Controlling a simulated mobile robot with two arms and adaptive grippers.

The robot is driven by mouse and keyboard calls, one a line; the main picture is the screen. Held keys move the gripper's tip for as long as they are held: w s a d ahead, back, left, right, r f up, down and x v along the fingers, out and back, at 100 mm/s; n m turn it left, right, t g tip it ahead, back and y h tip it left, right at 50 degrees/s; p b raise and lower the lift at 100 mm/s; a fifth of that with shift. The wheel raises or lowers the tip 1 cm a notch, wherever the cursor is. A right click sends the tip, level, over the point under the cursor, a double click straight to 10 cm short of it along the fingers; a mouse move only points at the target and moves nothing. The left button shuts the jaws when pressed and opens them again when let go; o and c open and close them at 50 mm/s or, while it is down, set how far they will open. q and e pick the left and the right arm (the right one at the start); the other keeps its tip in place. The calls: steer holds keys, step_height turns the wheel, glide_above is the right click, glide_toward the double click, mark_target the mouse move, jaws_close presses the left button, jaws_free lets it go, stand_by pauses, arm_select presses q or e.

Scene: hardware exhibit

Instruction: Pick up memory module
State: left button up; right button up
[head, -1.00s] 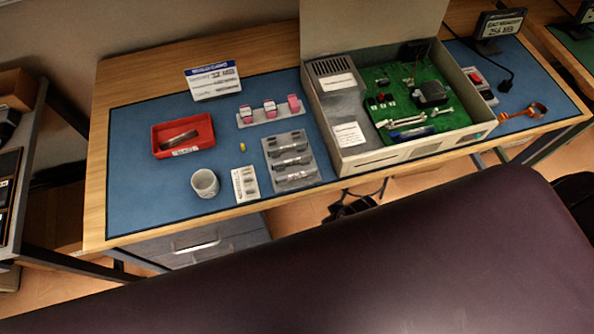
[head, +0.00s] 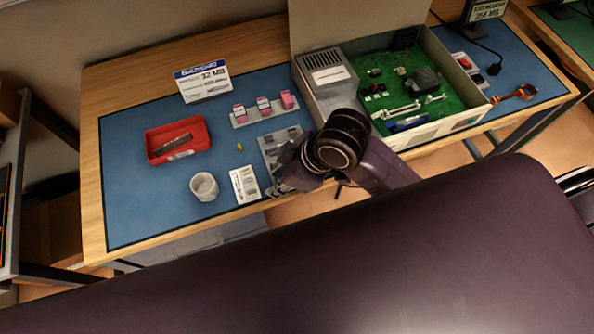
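A grey tray (head: 270,141) stands on the blue mat, and the dark modules it holds are now mostly covered by my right arm. A dark strip-like piece (head: 174,143), perhaps a memory module, lies in a red bin (head: 196,150) at the left. My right gripper (head: 283,176) is over the front part of the grey tray; its dark fingers blend together, so I cannot tell if it is open or shut, or if it touches a module. My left gripper is not in view.
An open computer case (head: 325,75) with a green board (head: 385,104) stands right of the tray. A white cup (head: 204,187), a label card (head: 244,184), pink blocks (head: 263,106) and a sign (head: 203,82) are nearby. The mat's left front is clear.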

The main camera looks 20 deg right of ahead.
steer(key=shift+w+a+r+n, duration=0.3)
steer(key=shift+w+n, duration=0.2)
steer(key=shift+n, duration=0.5)
steer(key=shift+w+r+n+g, duration=0.1)
steer(key=shift+w+n+g, duration=0.15)
steer(key=shift+n+g, duration=0.3)
steer(key=d+n+h, duration=0.1)
steer(key=d, duration=0.1)
steer(key=w+d+r+n+g+h, duration=0.1)
steer(key=d, duration=0.1)
steer(key=w+d+n+g+h, duration=0.1)
steer(key=d+n, duration=0.1)
steer(key=d, duration=0.1)
steer(key=shift+w+r, duration=0.15)
steer(key=shift+r, duration=0.15)
steer(key=shift+d+f, duration=0.1)
steer(key=f, duration=0.2)
steer(key=f+p, duration=0.1)
steer(key=f, duration=0.3)
steer(key=shift+a+f, duration=0.1)
steer(key=shift+a, duration=0.25)
steer(key=shift+f, duration=0.65)
jaws_close()
